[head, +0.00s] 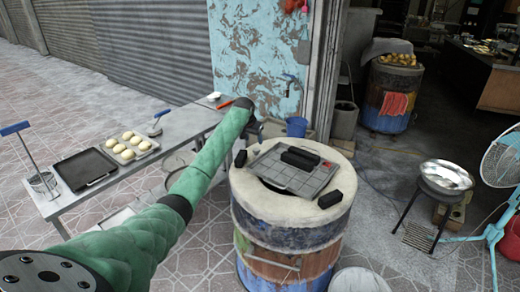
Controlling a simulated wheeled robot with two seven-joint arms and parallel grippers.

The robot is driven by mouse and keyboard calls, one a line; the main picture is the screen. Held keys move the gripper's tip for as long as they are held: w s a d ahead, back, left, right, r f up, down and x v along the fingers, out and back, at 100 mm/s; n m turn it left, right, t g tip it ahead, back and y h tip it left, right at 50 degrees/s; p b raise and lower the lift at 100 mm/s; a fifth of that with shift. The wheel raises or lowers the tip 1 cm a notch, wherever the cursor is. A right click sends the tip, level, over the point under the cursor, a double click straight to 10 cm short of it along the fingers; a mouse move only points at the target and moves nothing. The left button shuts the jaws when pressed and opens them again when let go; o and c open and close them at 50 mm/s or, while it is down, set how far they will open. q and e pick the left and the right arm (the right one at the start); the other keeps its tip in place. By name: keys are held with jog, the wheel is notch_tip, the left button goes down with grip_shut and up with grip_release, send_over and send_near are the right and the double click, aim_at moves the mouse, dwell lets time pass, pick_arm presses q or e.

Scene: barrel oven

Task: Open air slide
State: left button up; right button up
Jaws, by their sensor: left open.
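The barrel oven (290,240) stands at the centre, a painted drum with a thick pale rim. A grey gridded metal plate (285,176) lies over its mouth, with black blocks and a small red piece on it. A thin metal piece (274,264) shows low on the drum's front; I cannot tell whether it is the air slide. My left arm reaches in with a green sleeve. Its gripper (252,130) is open behind the barrel's far left side, apart from the drum's front; its fingers are small and hard to make out. My right gripper is out of view.
A metal table (178,130) on the left holds a tray of pale dough balls (129,148) and a black tray (86,169). A blue bucket (297,127) stands behind the barrel. A wok on a stand (446,178) and a fan (504,160) are on the right.

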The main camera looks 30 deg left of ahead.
aim_at(256, 150)
pick_arm(q)
jog(key=shift+p+x, duration=1.15)
jog(key=shift+x, duration=2.5)
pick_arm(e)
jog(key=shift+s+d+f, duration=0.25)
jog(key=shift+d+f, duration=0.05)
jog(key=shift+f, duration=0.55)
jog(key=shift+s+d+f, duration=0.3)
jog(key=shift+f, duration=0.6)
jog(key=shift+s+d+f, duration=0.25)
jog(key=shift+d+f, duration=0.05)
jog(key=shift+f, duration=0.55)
pick_arm(q)
jog(key=shift+a, duration=0.1)
jog(key=shift+c, duration=0.3)
